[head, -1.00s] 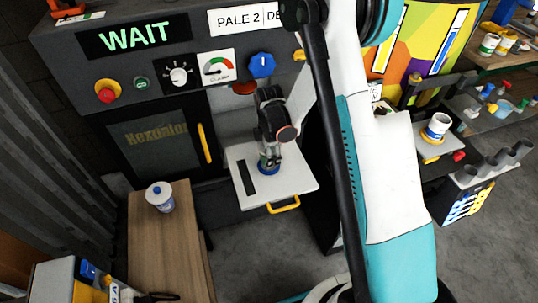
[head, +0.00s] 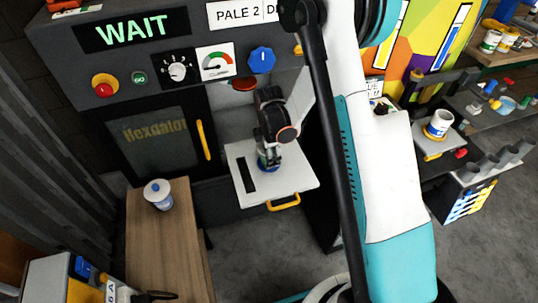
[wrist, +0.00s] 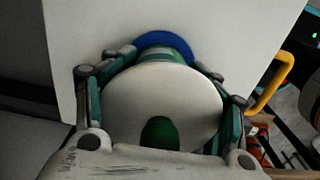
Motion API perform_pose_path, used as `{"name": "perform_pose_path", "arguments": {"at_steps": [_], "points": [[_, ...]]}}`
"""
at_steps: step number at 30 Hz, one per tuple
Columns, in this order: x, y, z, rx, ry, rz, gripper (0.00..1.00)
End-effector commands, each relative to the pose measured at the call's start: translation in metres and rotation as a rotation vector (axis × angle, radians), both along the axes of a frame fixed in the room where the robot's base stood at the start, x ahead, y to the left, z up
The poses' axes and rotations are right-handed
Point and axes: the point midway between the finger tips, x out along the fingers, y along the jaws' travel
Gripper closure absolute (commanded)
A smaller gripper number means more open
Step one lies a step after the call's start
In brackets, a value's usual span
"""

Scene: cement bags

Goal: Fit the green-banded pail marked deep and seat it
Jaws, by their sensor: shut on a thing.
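My gripper (head: 268,155) is over the white pull-out tray (head: 300,178) of the machine. In the wrist view its fingers (wrist: 162,68) close around a pail (wrist: 160,95) with a broad white top and a green spot on it. A strip of green shows on the pail's far side, just above a blue ring (wrist: 163,39) on the tray. The pail looks roughly upright over the ring. Whether it is fully down in the ring is hidden by the pail and fingers. In the head view my gripper covers most of the pail.
A white-and-blue pail (head: 158,194) stands on the wooden bench (head: 160,250). Another white pail (head: 440,122) is on a stand at right. The tray has a dark slot and yellow handle (head: 283,202).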

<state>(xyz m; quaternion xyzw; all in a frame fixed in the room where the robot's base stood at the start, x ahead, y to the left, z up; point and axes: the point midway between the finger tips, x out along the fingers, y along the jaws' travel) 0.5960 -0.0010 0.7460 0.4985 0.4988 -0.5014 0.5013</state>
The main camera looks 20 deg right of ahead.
Motion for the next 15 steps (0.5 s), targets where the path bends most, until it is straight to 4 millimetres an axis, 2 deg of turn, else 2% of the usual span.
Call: {"name": "perform_pose_path", "arguments": {"at_steps": [1,2,5,15], "points": [[0.0,0.0,-0.002,0.0,0.0,0.0,0.79],[0.0,0.0,-0.002,0.0,0.0,0.0,0.36],[0.0,0.0,-0.0011,0.0,0.0,0.0,0.13],[0.0001,0.0,-0.0012,0.0,0.0,0.0,0.11]]}}
